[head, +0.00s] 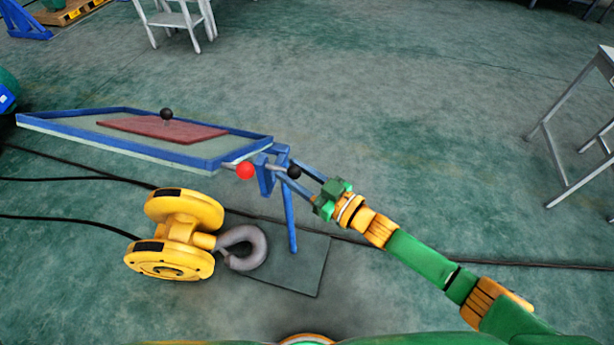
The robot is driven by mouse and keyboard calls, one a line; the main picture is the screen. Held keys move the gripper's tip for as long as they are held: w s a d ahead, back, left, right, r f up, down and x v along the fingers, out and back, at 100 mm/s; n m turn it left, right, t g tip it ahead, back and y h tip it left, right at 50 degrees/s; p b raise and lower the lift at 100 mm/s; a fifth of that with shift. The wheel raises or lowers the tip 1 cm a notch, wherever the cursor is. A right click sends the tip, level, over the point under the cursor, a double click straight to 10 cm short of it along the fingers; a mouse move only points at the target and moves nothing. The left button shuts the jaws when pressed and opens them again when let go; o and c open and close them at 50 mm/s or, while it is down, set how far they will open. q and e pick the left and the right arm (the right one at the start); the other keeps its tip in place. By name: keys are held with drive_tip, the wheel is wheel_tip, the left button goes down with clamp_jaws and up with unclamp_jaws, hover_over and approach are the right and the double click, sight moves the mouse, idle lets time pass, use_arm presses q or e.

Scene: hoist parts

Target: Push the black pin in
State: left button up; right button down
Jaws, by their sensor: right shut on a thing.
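The black pin's round knob (294,172) is at the right side of a blue upright bracket (265,174). A short grey shaft seems to run from the knob into the bracket. My right gripper (298,171) reaches in from the lower right, its two long fingers shut on the black knob. How deep the shaft sits in the bracket cannot be told. A red ball knob (246,170) sticks out on the bracket's left side. My left gripper is not in view.
The red mat (120,125) lies in a blue-rimmed tray (60,124) left of the bracket. A yellow hoist block (172,262) with a grey hook (262,246) stands below, near a dark floor plate (300,275). Cables cross the floor.

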drive_tip(key=shift+w+a, duration=0.3)
drive_tip(key=shift+a, duration=0.45)
drive_tip(key=c, duration=0.6)
unclamp_jaws()
drive_tip(key=shift+o, duration=0.4)
drive_tip(key=shift+w+a+f, duration=0.1)
drive_tip(key=shift+w+a, duration=0.05)
drive_tip(key=shift+w, duration=0.05)
drive_tip(key=v, duration=0.7)
